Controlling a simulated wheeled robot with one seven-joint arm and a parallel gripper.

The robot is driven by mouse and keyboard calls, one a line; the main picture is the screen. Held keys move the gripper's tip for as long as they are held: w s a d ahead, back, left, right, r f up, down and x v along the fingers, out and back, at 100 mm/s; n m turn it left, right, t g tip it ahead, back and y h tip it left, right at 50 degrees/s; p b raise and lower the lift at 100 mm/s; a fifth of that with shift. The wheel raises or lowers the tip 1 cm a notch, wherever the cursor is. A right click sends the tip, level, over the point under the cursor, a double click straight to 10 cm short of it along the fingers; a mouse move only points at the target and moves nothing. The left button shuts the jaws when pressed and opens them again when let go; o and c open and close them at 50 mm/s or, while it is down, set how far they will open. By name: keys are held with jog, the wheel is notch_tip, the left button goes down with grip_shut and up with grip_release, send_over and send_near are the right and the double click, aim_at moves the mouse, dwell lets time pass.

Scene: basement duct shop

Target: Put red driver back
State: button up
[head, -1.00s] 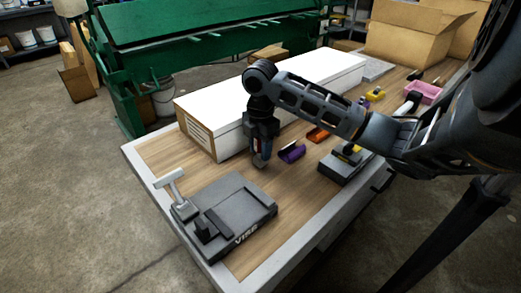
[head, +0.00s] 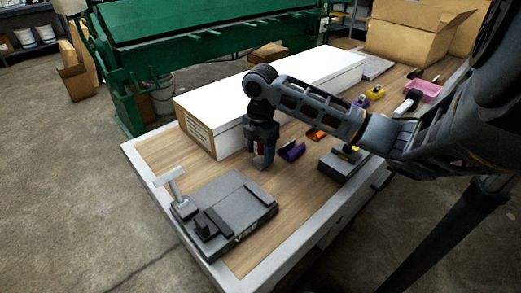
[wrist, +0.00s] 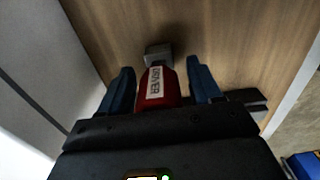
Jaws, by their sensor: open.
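The red driver (wrist: 156,88), with a white label reading DRIVER, is between the two blue fingers of my gripper (wrist: 160,85) in the wrist view. The fingers are open, with a gap on each side of the driver. A grey block-like end (wrist: 158,55) shows beyond its red body, over the wooden top. The driver's near end is hidden by my gripper's body. In the head view my gripper (head: 263,160) points down, low over the table beside the long white box, with a bit of red between its fingers.
A grey vise (head: 228,215) lies at the table's near left. The long white box (head: 270,95) stands behind my gripper. A pink tray (head: 424,91) is farther back.

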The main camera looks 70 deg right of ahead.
notch_tip(320, 180, up, 12)
jog(key=shift+r, duration=0.15)
dwell(0.3)
jog(key=shift+w, duration=0.1)
jog(key=w+a+t+y, duration=0.2)
jog(key=w+a+t, duration=0.3)
jog(key=w+a, duration=0.7)
jog(key=w+a+r+m+t+y, duration=0.1)
jog(key=w+a+m+t, duration=0.35)
jog(key=a, duration=0.65)
jog(key=w+a+r+m+t+y, duration=0.1)
jog(key=w+a+m+t, duration=0.35)
jog(key=a, duration=0.65)
jog(key=s+a+f+m+h, duration=0.2)
jog(key=s+a+f+m, duration=0.15)
jog(key=s, duration=0.45)
jog(key=s+a+f+m+h, duration=0.3)
jog(key=s+f, duration=0.2)
jog(key=s, duration=0.4)
jog(key=s+d+r+n, duration=0.1)
jog(key=s+d+n, duration=0.1)
jog(key=s, duration=0.8)
jog(key=s+d+r+n+y, duration=0.1)
jog(key=s+d+n, duration=0.1)
jog(key=s, duration=0.8)
jog(key=shift+s+d+r+t, duration=0.2)
jog(key=shift+d+r+t, duration=0.15)
jog(key=shift+t, duration=0.05)
